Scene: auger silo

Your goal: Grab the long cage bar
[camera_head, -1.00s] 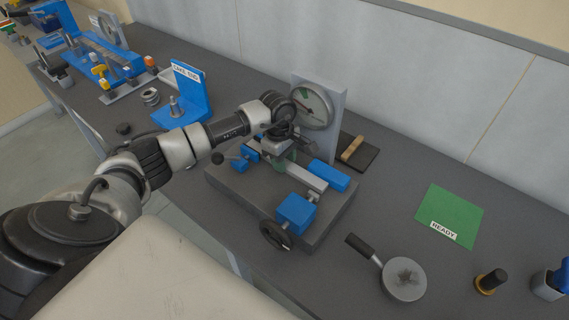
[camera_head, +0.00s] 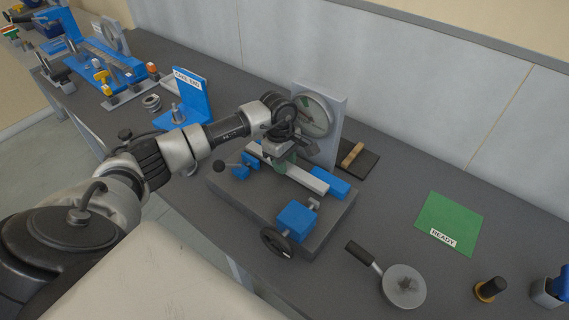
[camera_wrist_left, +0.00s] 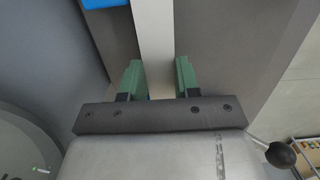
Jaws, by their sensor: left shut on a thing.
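The long cage bar (camera_head: 311,180) is a pale, straight bar that runs diagonally over the grey fixture base (camera_head: 229,196), between its blue blocks. My left gripper (camera_head: 285,163) is shut on the bar from above, near its middle. In the left wrist view the pale bar (camera_wrist_left: 154,42) passes between the green fingertips (camera_wrist_left: 158,78). I cannot tell whether the bar rests on the fixture or is slightly lifted. The gripper hides part of the bar. My right gripper is not in view.
A dial plate (camera_head: 334,122) stands close behind the gripper. A blue clamp block (camera_head: 296,220) with a handwheel is in front. A green READY mat (camera_head: 449,221) lies bare at the right. A round grey pan-like tool (camera_head: 404,286) lies front right. A blue stand (camera_head: 192,98) is behind the arm.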

